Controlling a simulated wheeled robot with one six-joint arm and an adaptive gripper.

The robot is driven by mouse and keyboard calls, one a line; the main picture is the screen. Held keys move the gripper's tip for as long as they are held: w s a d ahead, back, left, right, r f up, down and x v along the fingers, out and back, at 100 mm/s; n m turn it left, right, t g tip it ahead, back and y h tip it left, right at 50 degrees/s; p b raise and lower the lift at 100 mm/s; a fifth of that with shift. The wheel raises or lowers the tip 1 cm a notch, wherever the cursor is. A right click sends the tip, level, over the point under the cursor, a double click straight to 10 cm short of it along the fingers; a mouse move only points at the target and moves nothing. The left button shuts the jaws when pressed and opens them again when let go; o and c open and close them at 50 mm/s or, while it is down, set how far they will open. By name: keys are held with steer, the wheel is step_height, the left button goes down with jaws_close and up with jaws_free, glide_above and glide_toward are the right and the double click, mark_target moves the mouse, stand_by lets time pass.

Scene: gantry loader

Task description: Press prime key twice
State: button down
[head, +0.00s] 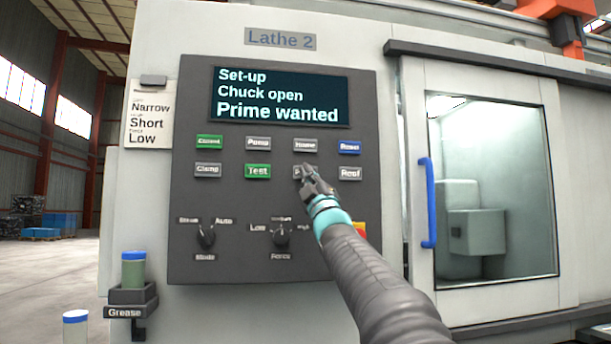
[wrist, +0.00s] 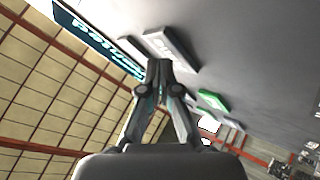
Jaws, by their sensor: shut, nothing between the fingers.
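The panel display (head: 278,97) reads "Set-up", "Chuck open" and "Prime wanted". A grey key (head: 297,171) in the lower key row, between the green Test key (head: 257,171) and a grey key at the right end, is mostly covered by my gripper; only a letter like "P" shows. My gripper (head: 306,171) is shut and empty, with its tips at this key. In the wrist view the closed fingertips (wrist: 159,66) are just by a grey key (wrist: 172,48). I cannot tell whether they touch it.
Other keys surround it, including a grey key (head: 305,145) above and the blue Reset key (head: 349,147). Two rotary knobs (head: 206,236) sit below. A blue door handle (head: 428,203) stands right of the panel, and a grease holder (head: 132,295) at lower left.

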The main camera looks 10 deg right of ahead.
steer(key=shift+s, duration=0.45)
steer(key=shift+s+b, duration=2)
steer(key=shift+s, duration=0.55)
